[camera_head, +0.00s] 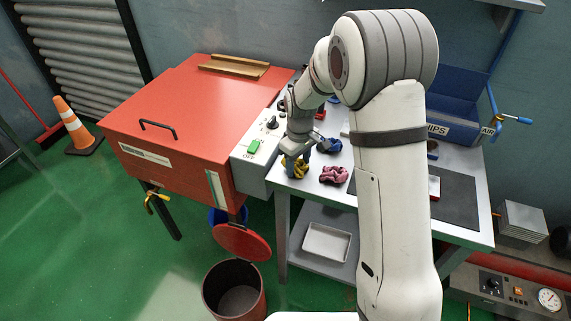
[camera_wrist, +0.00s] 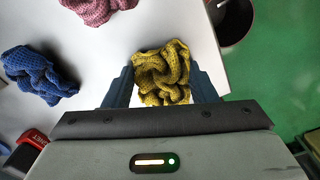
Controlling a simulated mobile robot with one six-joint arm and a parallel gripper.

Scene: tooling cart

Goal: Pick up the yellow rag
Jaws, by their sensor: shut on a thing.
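The yellow rag (camera_wrist: 162,72) is a bunched, knitted-looking cloth between the two dark fingers of my gripper (camera_wrist: 168,85) in the wrist view. The fingers press on its left and right sides. In the head view the yellow rag (camera_head: 295,168) is near the left edge of the white cart top, under my gripper (camera_head: 294,158). I cannot tell whether it still touches the surface.
A pink rag (camera_head: 334,175) and a blue rag (camera_head: 331,146) lie close by on the cart top (camera_head: 284,185). The red cabinet with a grey control box (camera_head: 258,152) stands directly left. An open bin (camera_head: 236,290) is on the floor below. My arm hides part of the cart.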

